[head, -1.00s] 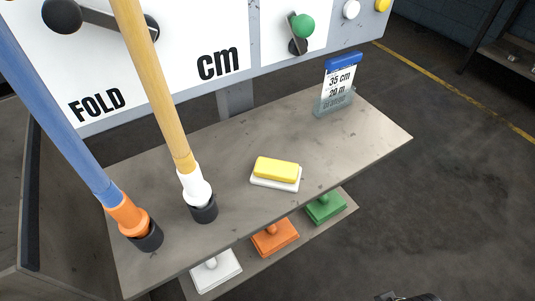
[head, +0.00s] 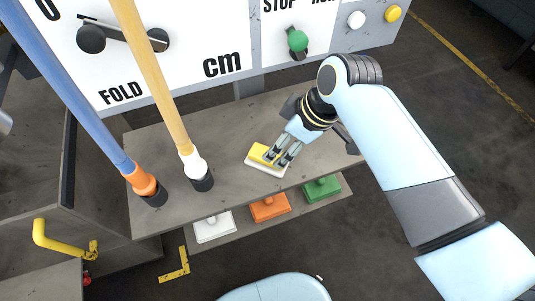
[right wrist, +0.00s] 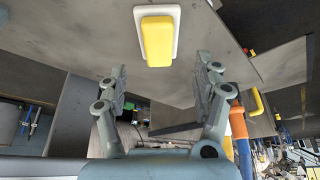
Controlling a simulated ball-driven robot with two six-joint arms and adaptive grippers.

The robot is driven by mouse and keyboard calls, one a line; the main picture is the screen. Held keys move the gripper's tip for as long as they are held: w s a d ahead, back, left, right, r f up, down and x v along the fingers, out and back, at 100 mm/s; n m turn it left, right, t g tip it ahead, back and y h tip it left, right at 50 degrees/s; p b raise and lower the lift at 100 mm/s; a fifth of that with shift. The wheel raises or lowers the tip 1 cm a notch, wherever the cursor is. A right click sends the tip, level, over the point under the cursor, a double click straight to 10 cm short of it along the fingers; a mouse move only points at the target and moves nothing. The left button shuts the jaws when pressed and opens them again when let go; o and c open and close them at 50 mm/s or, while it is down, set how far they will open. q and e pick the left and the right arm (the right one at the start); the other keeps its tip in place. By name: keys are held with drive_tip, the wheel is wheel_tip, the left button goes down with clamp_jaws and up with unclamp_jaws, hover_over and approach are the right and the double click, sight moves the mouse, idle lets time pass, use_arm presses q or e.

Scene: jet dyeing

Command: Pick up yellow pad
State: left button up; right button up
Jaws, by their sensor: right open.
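The yellow pad (head: 262,153) lies on a white base (head: 266,171) on the grey shelf top. The pad on its white base (right wrist: 176,33) also shows in the right wrist view (right wrist: 157,42), at the top centre. My right gripper (head: 281,158) reaches in from the right, and its fingers cover part of the pad in the head view. In the right wrist view its two fingers (right wrist: 162,75) are spread wide with nothing between them, and the pad appears beyond their tips. Whether the fingers touch the pad I cannot tell. My left gripper is not in view.
Two poles, blue (head: 80,108) and wooden (head: 150,80), stand in black holders left of the pad. White (head: 214,226), orange (head: 269,207) and green (head: 322,189) stamp-like blocks sit on the lower shelf. A panel with knobs (head: 297,41) rises behind.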

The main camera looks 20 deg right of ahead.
sight(261, 151)
drive_tip(key=x, duration=0.7)
drive_tip(key=shift+w+a+f, duration=0.1)
drive_tip(key=shift+w+f, duration=0.15)
drive_tip(key=c, duration=1.2)
drive_tip(key=shift+r, duration=0.55)
wheel_tip(261, 151, up, 3)
drive_tip(key=shift+r, duration=0.1)
drive_tip(key=s+d+r, duration=0.4)
drive_tip(key=s+r, duration=0.2)
drive_tip(key=s, duration=0.5)
drive_tip(key=shift+d+r, duration=0.2)
drive_tip(key=shift+r, duration=0.2)
